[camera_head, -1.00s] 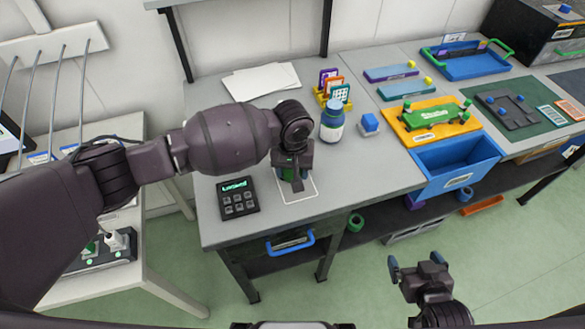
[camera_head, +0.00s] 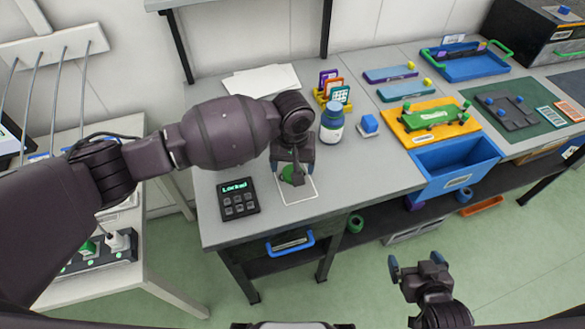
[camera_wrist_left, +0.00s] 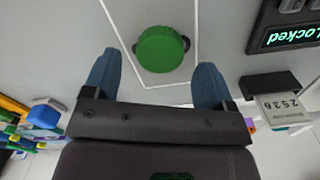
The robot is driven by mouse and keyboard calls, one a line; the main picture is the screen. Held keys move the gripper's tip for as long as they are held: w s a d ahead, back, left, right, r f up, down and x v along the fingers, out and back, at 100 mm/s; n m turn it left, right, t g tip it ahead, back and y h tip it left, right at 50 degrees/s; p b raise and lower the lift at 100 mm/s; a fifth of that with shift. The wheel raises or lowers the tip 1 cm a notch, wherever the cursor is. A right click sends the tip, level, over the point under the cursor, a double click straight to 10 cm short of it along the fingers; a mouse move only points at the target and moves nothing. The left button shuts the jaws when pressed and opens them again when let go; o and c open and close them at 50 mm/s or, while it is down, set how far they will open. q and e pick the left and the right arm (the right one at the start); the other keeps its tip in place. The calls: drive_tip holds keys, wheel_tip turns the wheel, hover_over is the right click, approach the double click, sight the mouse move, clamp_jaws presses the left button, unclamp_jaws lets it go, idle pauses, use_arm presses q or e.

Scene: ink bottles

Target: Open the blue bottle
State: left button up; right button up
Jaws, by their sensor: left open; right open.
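The blue bottle (camera_head: 332,122) with a blue cap and a pale label stands upright on the grey table, right of my left gripper (camera_head: 292,178). My left gripper is open over a white-outlined rectangle. A round green cap-like object (camera_wrist_left: 162,48) lies between and just beyond its fingertips (camera_wrist_left: 154,82) in the left wrist view; it is partly hidden in the head view (camera_head: 290,174). I cannot tell whether the fingers touch it. My right gripper (camera_head: 418,262) is open and empty over the floor in front of the table.
A keypad (camera_head: 239,198) reading "Locked" lies left of the outline. An orange tray (camera_head: 430,118) and an open blue bin (camera_head: 455,165) are to the right.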

use_arm(q)
wheel_tip(320, 180, up, 9)
drive_tip(key=shift+r+p, duration=0.2)
drive_tip(key=shift+p, duration=0.15)
drive_tip(key=s+a+f+h, duration=0.1)
drive_tip(key=s+f, duration=0.1)
drive_tip(key=s, duration=0.1)
drive_tip(key=s+a+f+m+h, duration=0.1)
drive_tip(key=s+f, duration=0.1)
drive_tip(key=s, duration=0.1)
drive_tip(key=s+f+t+h, duration=0.1)
drive_tip(key=s, duration=0.3)
drive_tip(key=shift+a+f+m+h, duration=0.3)
drive_tip(key=shift+a+f+h, duration=0.1)
drive_tip(key=s+a+f+n+t+y, duration=0.1)
drive_tip(key=s+a+y, duration=0.1)
drive_tip(key=s+a, duration=0.85)
drive_tip(key=s+a+f+n+t+y, duration=0.1)
drive_tip(key=s+a+t+y, duration=0.15)
drive_tip(key=s+a, duration=0.85)
drive_tip(key=w+a+f+t, duration=0.3)
drive_tip(key=w+f+t, duration=0.4)
drive_tip(key=w+f, duration=0.3)
drive_tip(key=shift+w, duration=0.35)
